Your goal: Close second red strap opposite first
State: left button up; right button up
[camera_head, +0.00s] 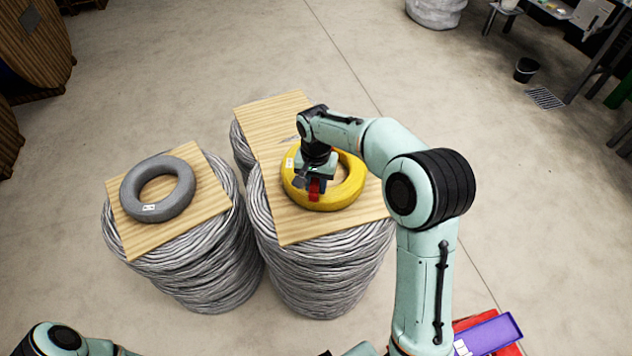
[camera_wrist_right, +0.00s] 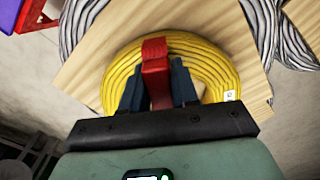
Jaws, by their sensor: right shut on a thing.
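A yellow cable coil (camera_head: 343,192) lies flat on a wooden board (camera_head: 268,122) on top of a stack of grey cable. My right gripper (camera_head: 316,186) is over the near-left part of the coil's ring. It is shut on a red strap (camera_head: 314,190), which shows between the dark fingers in the right wrist view (camera_wrist_right: 156,72). The strap runs over the coil's ring there; its lower end is hidden by the gripper. I cannot see another red strap on the coil. My left gripper is out of view; only part of my left arm shows at the lower left.
A grey coil (camera_head: 127,194) with a white label lies on another board (camera_head: 133,241) to the left. A red box (camera_head: 508,349) and a purple tray (camera_head: 490,334) are at the lower right. A black bucket (camera_head: 525,69) stands at the far right. The floor behind the stacks is clear.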

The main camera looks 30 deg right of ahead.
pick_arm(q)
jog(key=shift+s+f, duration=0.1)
pick_arm(e)
jog(key=shift+f, duration=0.15)
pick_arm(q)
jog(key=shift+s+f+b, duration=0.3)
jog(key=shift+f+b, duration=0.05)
pick_arm(e)
jog(key=shift+s+f, duration=0.1)
jog(key=shift+f, duration=0.55)
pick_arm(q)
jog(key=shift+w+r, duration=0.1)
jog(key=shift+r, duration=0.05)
pick_arm(e)
jog(key=shift+r, duration=0.2)
pick_arm(q)
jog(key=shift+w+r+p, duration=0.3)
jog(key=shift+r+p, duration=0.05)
jog(key=shift+p, duration=0.05)
pick_arm(e)
jog(key=shift+r, duration=0.5)
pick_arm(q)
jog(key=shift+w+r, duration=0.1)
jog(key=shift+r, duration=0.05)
pick_arm(e)
jog(key=shift+r, duration=0.15)
jog(key=shift+f, duration=0.25)
